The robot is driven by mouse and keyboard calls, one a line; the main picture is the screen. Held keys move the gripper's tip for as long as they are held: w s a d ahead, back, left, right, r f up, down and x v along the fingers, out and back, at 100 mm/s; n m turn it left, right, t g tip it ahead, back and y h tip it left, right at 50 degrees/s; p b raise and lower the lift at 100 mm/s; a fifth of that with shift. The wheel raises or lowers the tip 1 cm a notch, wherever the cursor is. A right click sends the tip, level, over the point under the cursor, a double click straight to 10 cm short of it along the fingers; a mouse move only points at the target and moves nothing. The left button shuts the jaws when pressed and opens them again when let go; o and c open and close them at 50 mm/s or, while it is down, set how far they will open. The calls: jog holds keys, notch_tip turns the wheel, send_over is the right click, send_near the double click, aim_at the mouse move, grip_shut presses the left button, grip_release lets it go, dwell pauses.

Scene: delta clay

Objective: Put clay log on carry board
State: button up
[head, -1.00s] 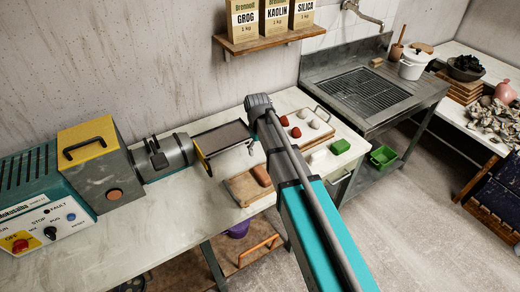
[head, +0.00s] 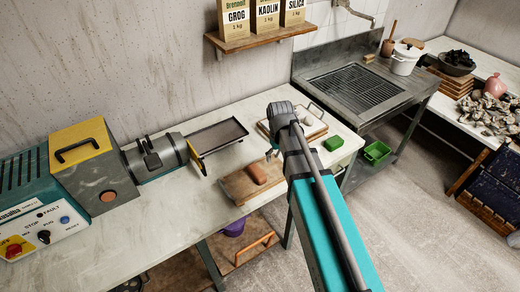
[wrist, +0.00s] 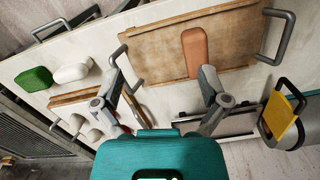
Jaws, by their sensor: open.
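The clay log (head: 257,174), a rounded terracotta bar, lies on a wooden board (head: 237,187) with metal end handles, which I take as the carry board, on the bench. In the wrist view the log (wrist: 194,46) lies lengthwise across the bare wood of the board (wrist: 150,58). My gripper (wrist: 162,80) is open with nothing between its fingers. Its right finger is in line with the log's near end; whether they touch I cannot tell. Its left finger is beside the board's left handle. In the head view my arm hides most of the gripper.
A green block (head: 334,143) and a white block (wrist: 72,73) lie side by side. A smaller board (wrist: 85,97) with balls is near them. A dark tray (head: 217,136) extends from the teal and yellow machine (head: 80,148). A sink (head: 352,88) stands right. The front-left bench is clear.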

jog(key=s+d+m, duration=0.4)
jog(key=s+d, duration=0.5)
jog(key=d, duration=0.2)
jog(key=shift+s+t, duration=0.35)
jog(key=shift+t, duration=0.05)
jog(key=shift+c, duration=0.3)
